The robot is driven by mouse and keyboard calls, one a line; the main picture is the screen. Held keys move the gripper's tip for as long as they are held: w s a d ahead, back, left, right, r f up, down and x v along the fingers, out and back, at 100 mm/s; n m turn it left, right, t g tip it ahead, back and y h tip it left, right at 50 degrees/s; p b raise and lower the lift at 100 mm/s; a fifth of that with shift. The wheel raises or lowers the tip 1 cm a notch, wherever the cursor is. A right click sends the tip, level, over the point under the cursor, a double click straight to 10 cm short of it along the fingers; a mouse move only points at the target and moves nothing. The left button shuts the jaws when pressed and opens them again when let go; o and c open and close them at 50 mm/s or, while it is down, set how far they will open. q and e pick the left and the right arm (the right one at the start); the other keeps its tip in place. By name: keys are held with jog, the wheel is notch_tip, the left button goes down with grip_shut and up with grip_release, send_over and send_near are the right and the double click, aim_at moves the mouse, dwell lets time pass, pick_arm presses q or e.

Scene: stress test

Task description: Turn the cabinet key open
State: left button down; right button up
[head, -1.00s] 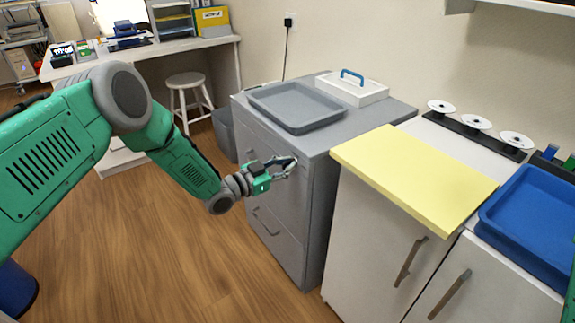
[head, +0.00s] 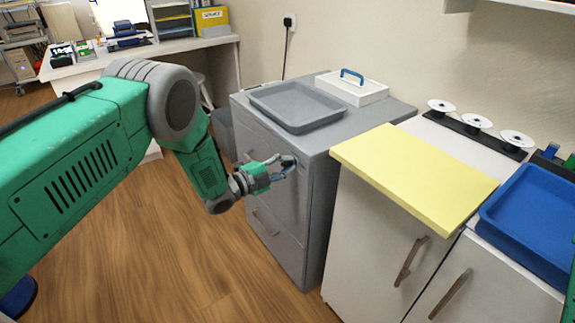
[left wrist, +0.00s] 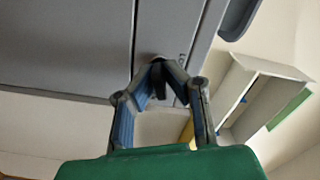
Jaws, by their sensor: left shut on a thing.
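The grey cabinet (head: 316,205) stands in the middle of the head view, with drawer fronts facing left. My left gripper (head: 289,164) is at the upper front of the cabinet, near its right corner. In the left wrist view the two fingertips (left wrist: 161,68) come together at the grey cabinet front (left wrist: 75,40). They are shut on a small dark piece (left wrist: 158,88), which looks like the key. The fingers hide most of it, and I cannot tell how far it is turned.
A grey tray (head: 297,125) and a white box with a blue handle (head: 352,94) lie on the cabinet. To the right is a white cupboard with a yellow board (head: 414,175) and a blue tray (head: 535,200). A stool stands behind my left arm. The floor in front is clear.

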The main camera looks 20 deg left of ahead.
pick_arm(q)
jog(key=shift+s+f+m+b, duration=0.1)
jog(key=shift+f+m+b, duration=0.1)
jog(key=shift+m, duration=0.9)
jog(key=shift+s+f+m+b, duration=0.1)
jog(key=shift+f+m, duration=0.05)
jog(key=shift+m, duration=0.95)
jog(key=shift+d+f, duration=0.1)
jog(key=c, duration=1.7)
grip_release()
jog(key=shift+r, duration=0.2)
jog(key=shift+s+a, duration=0.1)
jog(key=shift+a, duration=0.15)
jog(key=v, duration=1.1)
jog(key=shift+s+a+f, duration=0.1)
jog(key=shift+s+a, duration=0.05)
jog(key=shift+s, duration=0.05)
